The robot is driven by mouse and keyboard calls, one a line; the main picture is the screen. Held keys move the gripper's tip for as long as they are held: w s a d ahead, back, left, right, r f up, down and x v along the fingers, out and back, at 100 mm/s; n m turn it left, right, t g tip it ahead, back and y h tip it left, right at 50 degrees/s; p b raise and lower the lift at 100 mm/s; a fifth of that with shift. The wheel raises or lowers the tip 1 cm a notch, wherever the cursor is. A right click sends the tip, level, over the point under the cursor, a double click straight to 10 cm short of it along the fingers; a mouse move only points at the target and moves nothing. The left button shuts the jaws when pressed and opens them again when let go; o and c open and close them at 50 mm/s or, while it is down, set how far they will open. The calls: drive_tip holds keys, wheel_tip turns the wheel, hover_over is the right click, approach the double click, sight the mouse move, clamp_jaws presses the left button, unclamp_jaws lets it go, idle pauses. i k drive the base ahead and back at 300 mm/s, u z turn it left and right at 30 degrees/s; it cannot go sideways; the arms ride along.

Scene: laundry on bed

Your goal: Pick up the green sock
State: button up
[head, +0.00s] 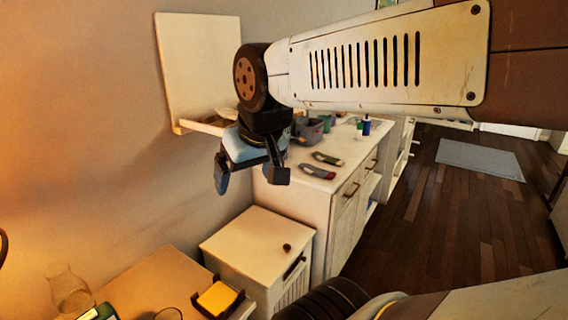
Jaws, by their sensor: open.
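A small, flat, dark green item with a pale part (328,158), which looks like the green sock, lies on the white dresser top. A similar grey and reddish item (318,171) lies just in front of it, near the dresser's front edge. My gripper (250,181) points down with its two dark fingers spread wide and nothing visible between them. It appears to the left of both items in the picture, apart from them. I cannot tell its exact height above the furniture.
On the white dresser (308,186) stand a grey basket (308,131) and a blue bottle (366,126). A lower white cabinet (250,243) bears a small dark round object (287,247). Wooden floor is open at right.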

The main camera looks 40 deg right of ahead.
sight(321, 156)
drive_tip(key=z, duration=1.55)
drive_tip(key=k, duration=0.35)
drive_tip(key=z, duration=0.35)
drive_tip(key=i, duration=1.45)
drive_tip(key=z, duration=0.25)
